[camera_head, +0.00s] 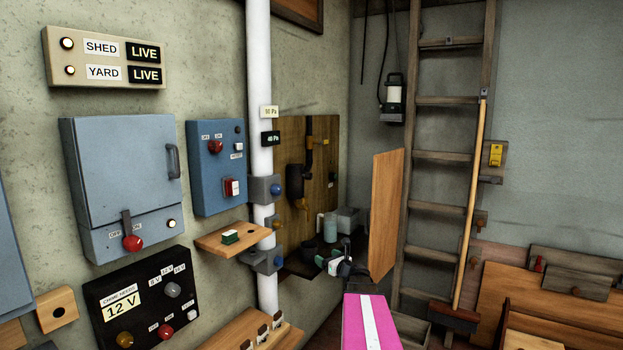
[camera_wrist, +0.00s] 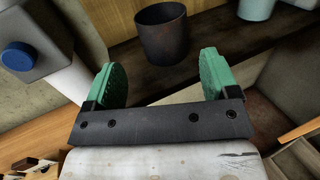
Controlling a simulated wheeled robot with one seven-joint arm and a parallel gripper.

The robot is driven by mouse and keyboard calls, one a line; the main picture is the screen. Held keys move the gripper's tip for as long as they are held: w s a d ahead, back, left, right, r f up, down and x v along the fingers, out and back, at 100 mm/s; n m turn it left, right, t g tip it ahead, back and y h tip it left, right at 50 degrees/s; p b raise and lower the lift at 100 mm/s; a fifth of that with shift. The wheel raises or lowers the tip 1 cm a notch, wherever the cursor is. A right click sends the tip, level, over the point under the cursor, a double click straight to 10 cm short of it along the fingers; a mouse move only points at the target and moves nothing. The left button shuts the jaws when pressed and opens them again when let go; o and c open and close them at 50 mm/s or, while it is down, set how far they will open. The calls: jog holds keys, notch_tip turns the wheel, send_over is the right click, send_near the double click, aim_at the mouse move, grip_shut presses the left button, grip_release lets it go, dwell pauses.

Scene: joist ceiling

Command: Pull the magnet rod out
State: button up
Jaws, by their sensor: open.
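The wrist view does not show that dark body.
A dark pot (camera_wrist: 162,34) stands on the shelf beyond my fingers. A pale green mug (camera_head: 330,227) stands nearby. The white pipe (camera_head: 259,100) with grey blue-knobbed housings (camera_head: 264,188) is left. A wooden panel (camera_head: 386,210) is right of my gripper.

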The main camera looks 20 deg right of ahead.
jog(key=shift+w+d+r, duration=0.1)
jog(key=shift+w+r, duration=0.05)
jog(key=shift+r, duration=0.25)
jog(key=shift+c, duration=1.4)
jog(key=n+g+y, duration=0.3)
jog(key=n+y, duration=0.3)
jog(key=n, duration=0.1)
send_near(311, 177)
jog(key=x, duration=1.1)
jog(key=shift+w, duration=0.2)
